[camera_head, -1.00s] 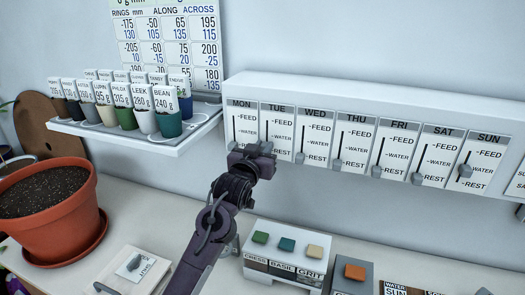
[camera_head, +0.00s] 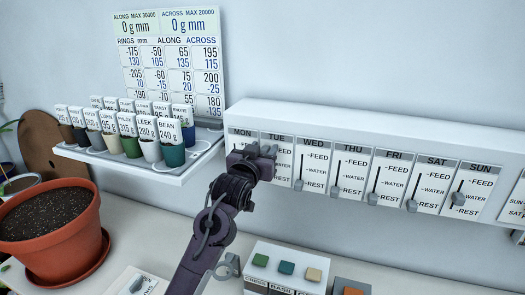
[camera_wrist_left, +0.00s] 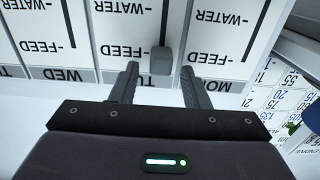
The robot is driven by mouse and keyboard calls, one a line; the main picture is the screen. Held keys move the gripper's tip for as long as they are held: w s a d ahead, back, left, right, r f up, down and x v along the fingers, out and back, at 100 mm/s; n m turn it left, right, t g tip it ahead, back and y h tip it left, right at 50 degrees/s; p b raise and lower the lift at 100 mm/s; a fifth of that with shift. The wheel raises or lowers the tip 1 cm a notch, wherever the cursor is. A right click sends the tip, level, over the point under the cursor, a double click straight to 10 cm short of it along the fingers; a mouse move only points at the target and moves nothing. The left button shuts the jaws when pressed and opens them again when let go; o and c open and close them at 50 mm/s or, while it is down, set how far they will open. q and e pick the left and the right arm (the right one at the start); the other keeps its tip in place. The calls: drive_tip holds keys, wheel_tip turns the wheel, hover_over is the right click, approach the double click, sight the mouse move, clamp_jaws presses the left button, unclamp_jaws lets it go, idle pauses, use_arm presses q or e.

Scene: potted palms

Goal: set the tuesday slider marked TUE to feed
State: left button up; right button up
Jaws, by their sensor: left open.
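The TUE panel (camera_head: 277,138) is second from the left on the white wall box. Its slider is hidden behind my left gripper (camera_head: 252,150) in the head view. In the left wrist view, which is upside down, the grey TUE slider knob (camera_wrist_left: 160,60) sits at the FEED end of its slot, level with the FEED label. My left gripper (camera_wrist_left: 158,76) is open, with one finger on each side of the knob's near end. My right gripper is not in view.
The MON panel (camera_head: 242,133) is partly covered by my gripper. The WED knob (camera_head: 299,185) stands at REST; the SUN knob (camera_head: 458,198) stands near WATER. A shelf (camera_head: 160,172) of labelled pots is left; a terracotta pot (camera_head: 50,225) and coloured buttons are below.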

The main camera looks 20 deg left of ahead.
use_arm(q)
drive_tip(key=shift+f, duration=0.1)
drive_tip(key=shift+s, duration=0.2)
drive_tip(key=s+b, duration=0.3)
drive_tip(key=s, duration=0.4)
drive_tip(key=shift+s+a+b, duration=0.15)
drive_tip(key=shift+s+b, duration=0.05)
drive_tip(key=shift+b, duration=0.15)
